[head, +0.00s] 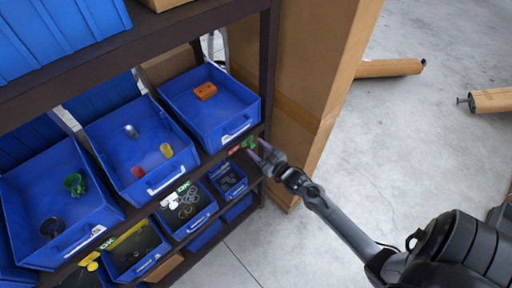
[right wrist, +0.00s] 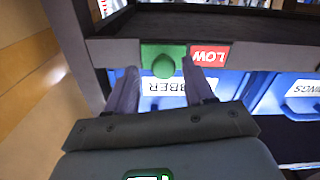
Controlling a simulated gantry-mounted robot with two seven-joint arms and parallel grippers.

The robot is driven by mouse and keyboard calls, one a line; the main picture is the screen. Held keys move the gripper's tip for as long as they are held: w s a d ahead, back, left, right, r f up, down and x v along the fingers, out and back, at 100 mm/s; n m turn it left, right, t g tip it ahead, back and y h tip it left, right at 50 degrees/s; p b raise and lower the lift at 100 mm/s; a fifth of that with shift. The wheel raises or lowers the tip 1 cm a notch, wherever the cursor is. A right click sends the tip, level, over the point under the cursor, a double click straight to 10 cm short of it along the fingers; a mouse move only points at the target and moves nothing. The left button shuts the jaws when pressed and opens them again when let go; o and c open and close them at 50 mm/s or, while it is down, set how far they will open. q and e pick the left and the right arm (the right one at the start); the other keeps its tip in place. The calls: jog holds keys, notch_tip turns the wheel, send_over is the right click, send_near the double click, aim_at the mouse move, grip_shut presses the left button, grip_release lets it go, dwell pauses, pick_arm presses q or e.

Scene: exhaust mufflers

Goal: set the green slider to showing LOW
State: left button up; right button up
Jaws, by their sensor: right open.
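The green slider (head: 249,142) is on the dark front edge of the shelf, at its right end in the head view. In the right wrist view the green slider (right wrist: 151,52) has a round green knob (right wrist: 163,67). A red label (right wrist: 209,55) with white letters LOW shows right beside it; in the head view the red label (head: 234,150) is to the slider's left. My right gripper (right wrist: 161,76) is open, with its fingers on either side of the knob. Contact with the knob cannot be told. My left gripper is not in view.
Blue bins (head: 216,104) with small parts stand on the shelf, and smaller bins (head: 228,181) sit below the edge. A tall cardboard box (head: 303,70) stands close beside the shelf's right end. The grey floor (head: 420,130) at the right is mostly clear, with cardboard tubes (head: 388,68) farther back.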

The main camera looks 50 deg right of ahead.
jog(key=s, duration=0.9)
jog(key=shift+s+a, duration=0.25)
jog(key=shift+s, duration=0.1)
